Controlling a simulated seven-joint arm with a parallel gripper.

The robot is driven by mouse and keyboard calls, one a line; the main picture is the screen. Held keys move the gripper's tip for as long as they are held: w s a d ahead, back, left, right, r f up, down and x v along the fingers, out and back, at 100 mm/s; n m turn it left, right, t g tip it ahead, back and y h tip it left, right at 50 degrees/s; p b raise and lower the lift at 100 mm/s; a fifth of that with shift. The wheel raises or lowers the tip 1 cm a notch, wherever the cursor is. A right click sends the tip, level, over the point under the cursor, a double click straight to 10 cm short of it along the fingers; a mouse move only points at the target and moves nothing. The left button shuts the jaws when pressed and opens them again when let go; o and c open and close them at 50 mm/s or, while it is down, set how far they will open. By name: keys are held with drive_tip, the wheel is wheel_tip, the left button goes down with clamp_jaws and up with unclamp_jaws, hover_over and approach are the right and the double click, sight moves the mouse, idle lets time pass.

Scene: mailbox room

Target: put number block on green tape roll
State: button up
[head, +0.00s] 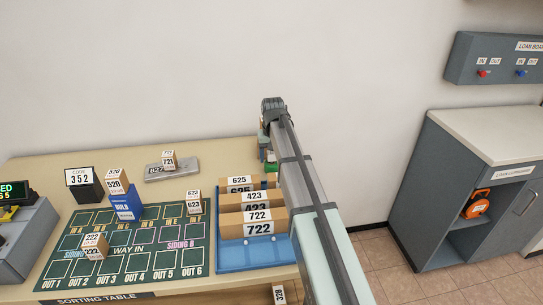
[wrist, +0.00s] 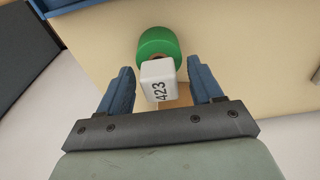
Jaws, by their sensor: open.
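A number block (wrist: 157,72) with a white label reading 423 and tan sides sits between the fingers of my gripper (wrist: 160,66) in the wrist view. The fingers are open, with gaps on both sides of the block. The green tape roll (wrist: 158,41) is right at the block and partly covered by it; I cannot tell whether the block rests on it. In the head view, a bit of the green roll (head: 270,167) shows by the table's back right, behind the blue tray. My arm hides most of the gripper and block there.
A blue tray (head: 240,267) with several large numbered boxes stands just in front. A green sorting mat (head: 128,245) with small numbered blocks lies to the left. A grey plate (head: 183,172) with a block is at the back. A grey cabinet (head: 440,200) stands to the right.

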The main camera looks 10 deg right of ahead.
sight(272, 155)
wheel_tip(272, 155, up, 12)
drive_tip(key=s, duration=0.1)
drive_tip(key=shift+s, duration=0.25)
idle(0.5)
